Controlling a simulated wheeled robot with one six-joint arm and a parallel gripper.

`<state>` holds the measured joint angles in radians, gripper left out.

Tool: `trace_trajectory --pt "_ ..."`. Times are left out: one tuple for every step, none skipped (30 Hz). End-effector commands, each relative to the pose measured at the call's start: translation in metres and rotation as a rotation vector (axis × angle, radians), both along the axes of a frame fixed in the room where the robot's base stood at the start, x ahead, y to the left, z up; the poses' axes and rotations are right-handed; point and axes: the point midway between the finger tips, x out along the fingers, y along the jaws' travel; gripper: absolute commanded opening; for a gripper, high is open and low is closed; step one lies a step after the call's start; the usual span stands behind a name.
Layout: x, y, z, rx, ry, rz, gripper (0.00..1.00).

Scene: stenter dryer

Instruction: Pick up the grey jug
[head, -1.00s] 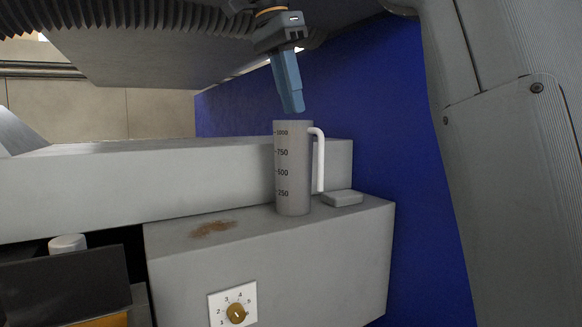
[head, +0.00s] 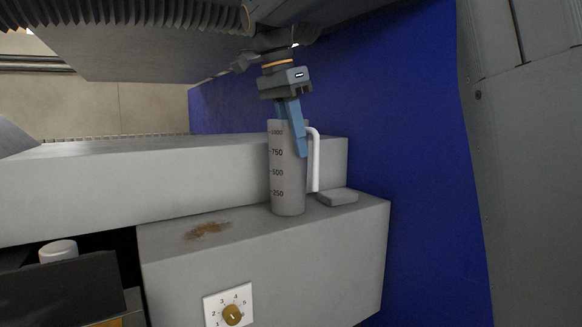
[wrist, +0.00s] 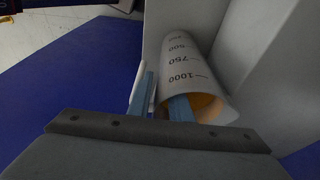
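The grey jug (head: 283,180) stands upright on the grey machine ledge. It has dark graduation marks and a white handle (head: 316,165) on its right. My gripper (head: 295,138) points down at the jug's mouth. One blue finger is outside the wall on the handle side; the other goes into the mouth, its tip hidden. In the wrist view the jug (wrist: 195,70) shows an orange-yellow inside. There the fingers of my gripper (wrist: 160,97) are apart with the jug's wall between them, and a gap shows beside the outer finger.
A small grey block (head: 338,197) lies right of the jug on the ledge (head: 160,260). A brown stain (head: 207,231) is left of it. A dial (head: 231,314) is on the front face. A higher grey step (head: 120,185) stands behind; a blue surface (head: 410,150) lies to the right.

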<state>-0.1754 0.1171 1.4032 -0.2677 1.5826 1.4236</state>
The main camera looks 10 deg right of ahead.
Motion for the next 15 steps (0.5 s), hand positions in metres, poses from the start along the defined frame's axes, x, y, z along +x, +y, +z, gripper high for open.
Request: trace_trajectory --pt "0.000 -0.002 -0.005 -0.001 0.002 -0.001 0.18" --pt "0.000 -0.003 -0.009 -0.001 0.002 -0.001 0.18" --pt "0.000 -0.004 -0.013 -0.001 0.002 -0.001 0.18" --pt "0.001 -0.005 -0.016 0.000 0.001 0.000 0.18" --pt "0.001 -0.005 -0.018 0.000 0.001 0.000 0.18" --pt "0.001 -0.006 -0.020 0.000 0.001 0.000 0.18" --pt "0.001 -0.006 -0.021 0.000 0.001 0.000 0.18" --pt "0.002 -0.006 -0.022 0.000 0.000 0.000 0.18" --pt "0.002 -0.006 -0.022 0.000 0.000 0.000 0.18" --pt "0.002 -0.006 -0.022 0.000 -0.001 0.000 0.18" --pt "0.002 -0.006 -0.022 0.000 -0.001 0.000 0.18" --pt "0.002 -0.006 -0.022 0.000 -0.001 0.000 0.18" --pt "0.002 -0.006 -0.022 0.000 0.000 0.000 0.18" --pt "0.002 -0.006 -0.022 0.000 0.000 0.000 0.17" --pt "0.002 -0.006 -0.022 0.000 0.000 0.000 0.10"
